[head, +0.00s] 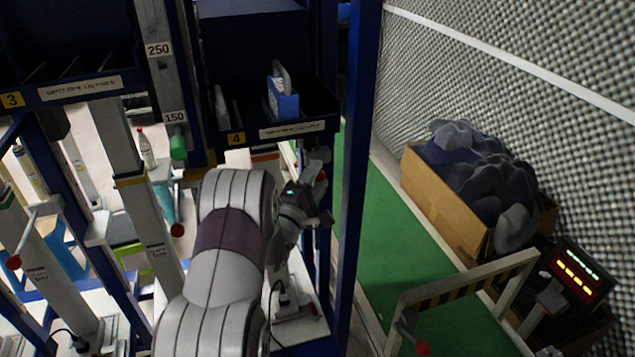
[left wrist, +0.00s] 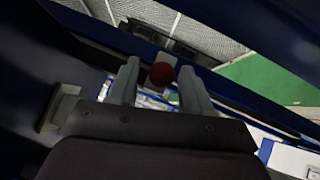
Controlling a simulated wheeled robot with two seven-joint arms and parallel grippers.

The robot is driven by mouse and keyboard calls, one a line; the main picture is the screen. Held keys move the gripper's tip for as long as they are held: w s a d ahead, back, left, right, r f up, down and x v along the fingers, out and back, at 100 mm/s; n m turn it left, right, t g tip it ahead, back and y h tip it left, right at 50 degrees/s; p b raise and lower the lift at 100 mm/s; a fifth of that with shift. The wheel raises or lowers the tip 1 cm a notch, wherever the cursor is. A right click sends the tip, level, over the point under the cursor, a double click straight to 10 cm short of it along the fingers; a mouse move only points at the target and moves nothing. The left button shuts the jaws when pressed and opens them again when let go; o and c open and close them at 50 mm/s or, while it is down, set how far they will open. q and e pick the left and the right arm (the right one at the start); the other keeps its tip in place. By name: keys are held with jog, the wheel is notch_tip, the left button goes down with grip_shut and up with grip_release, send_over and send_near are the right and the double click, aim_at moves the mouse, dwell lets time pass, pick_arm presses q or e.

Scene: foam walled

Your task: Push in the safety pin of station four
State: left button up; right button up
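The safety pin's round red head (left wrist: 162,75) shows in the left wrist view between my two fingertips, with a gap on each side. The pin's shaft is hidden. My left gripper (left wrist: 160,88) is open, its grey fingers apart and not visibly touching the red head. In the head view my left gripper (head: 318,192) is beside the blue post at the right of station four, below the shelf with the yellow 4 label (head: 236,138). A small reddish spot shows at its tip there, too small to make out. My right gripper is in neither view.
A blue upright post (head: 355,150) stands just right of my left gripper. Station three's shelf, label (head: 12,100), is at left. A green walkway (head: 400,240), a cardboard box (head: 445,205) of grey foam and a striped barrier (head: 455,292) are at right.

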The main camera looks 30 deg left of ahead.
pick_arm(q)
jog(key=shift+f, duration=0.1)
jog(key=b+v, duration=0.1)
jog(key=v, duration=1.1)
jog(key=shift+s, duration=0.3)
jog(key=shift+a+f, duration=0.1)
